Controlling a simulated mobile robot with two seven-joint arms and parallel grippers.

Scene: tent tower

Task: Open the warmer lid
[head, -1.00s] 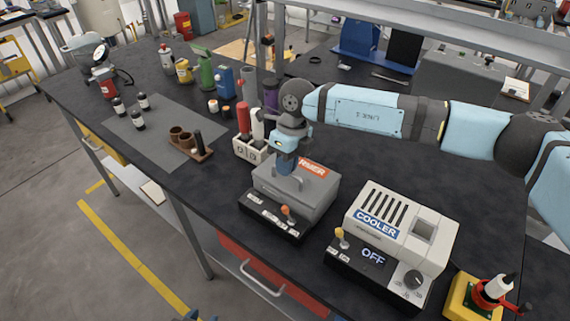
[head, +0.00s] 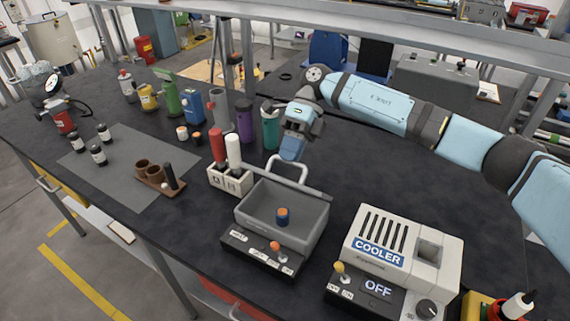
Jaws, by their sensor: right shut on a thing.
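The warmer is a grey box (head: 264,240) with a dark control front. Its lid (head: 312,188) stands raised at the back edge, seen nearly edge-on, and its light loop handle (head: 302,170) sticks out behind. The box is open at the top, and a small orange-topped dark item (head: 282,216) sits inside. My right gripper (head: 291,158) is shut on the lid handle behind the box; its fingertips are partly hidden. My left gripper is not in view.
The cooler (head: 378,250), its display reading OFF, stands close on the right. A white holder (head: 229,181) with red and white bottles stands close on the left. Purple (head: 245,122) and teal (head: 270,130) cylinders stand behind. The dark bench is clear behind the cooler.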

